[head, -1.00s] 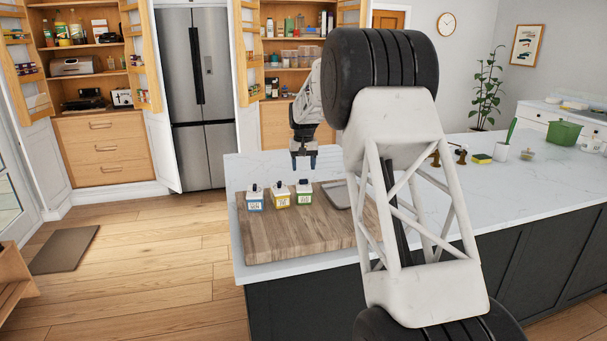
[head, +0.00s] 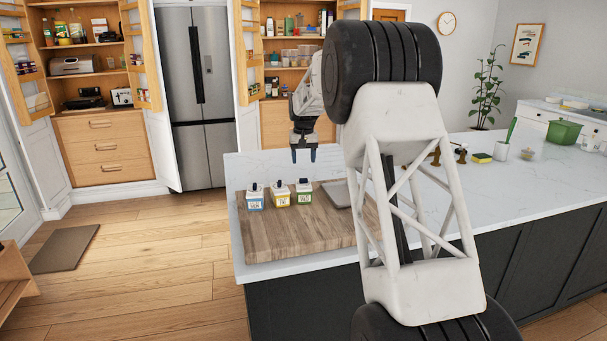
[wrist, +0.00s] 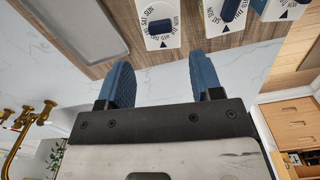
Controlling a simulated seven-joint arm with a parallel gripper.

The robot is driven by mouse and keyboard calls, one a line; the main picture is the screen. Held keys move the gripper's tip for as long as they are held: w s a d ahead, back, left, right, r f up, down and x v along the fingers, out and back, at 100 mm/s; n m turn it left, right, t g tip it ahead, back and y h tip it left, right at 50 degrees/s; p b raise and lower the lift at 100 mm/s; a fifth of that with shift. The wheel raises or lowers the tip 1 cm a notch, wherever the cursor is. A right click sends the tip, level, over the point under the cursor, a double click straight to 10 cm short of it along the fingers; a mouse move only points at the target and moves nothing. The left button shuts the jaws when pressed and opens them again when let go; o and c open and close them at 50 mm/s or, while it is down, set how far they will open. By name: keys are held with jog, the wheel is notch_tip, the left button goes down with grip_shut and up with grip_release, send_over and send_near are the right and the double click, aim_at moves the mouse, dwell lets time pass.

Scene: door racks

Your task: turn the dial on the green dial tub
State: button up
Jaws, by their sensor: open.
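The green dial tub (head: 304,192) is a small white tub with a green label and a dark knob on top. It stands upright on the wooden board, rightmost of three tubs. In the wrist view the green tub (wrist: 160,27) is the leftmost, with a dark blue dial on a white top marked with day names; its upper part is cut off by the frame. My gripper (head: 304,160) is open with blue fingers apart and empty, above and behind the green tub. In the wrist view the gripper (wrist: 160,72) points toward that tub, not touching it.
The yellow tub (head: 280,196) and blue tub (head: 254,198) stand to its left, close together. A grey tray (head: 337,194) lies just to its right on the wooden board (head: 300,235). The white counter (head: 440,205) has a brass tap (head: 461,153) further right.

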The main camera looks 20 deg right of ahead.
aim_at(303, 179)
jog(key=shift+f, duration=0.15)
jog(key=shift+f, duration=3.8)
jog(key=c, duration=0.9)
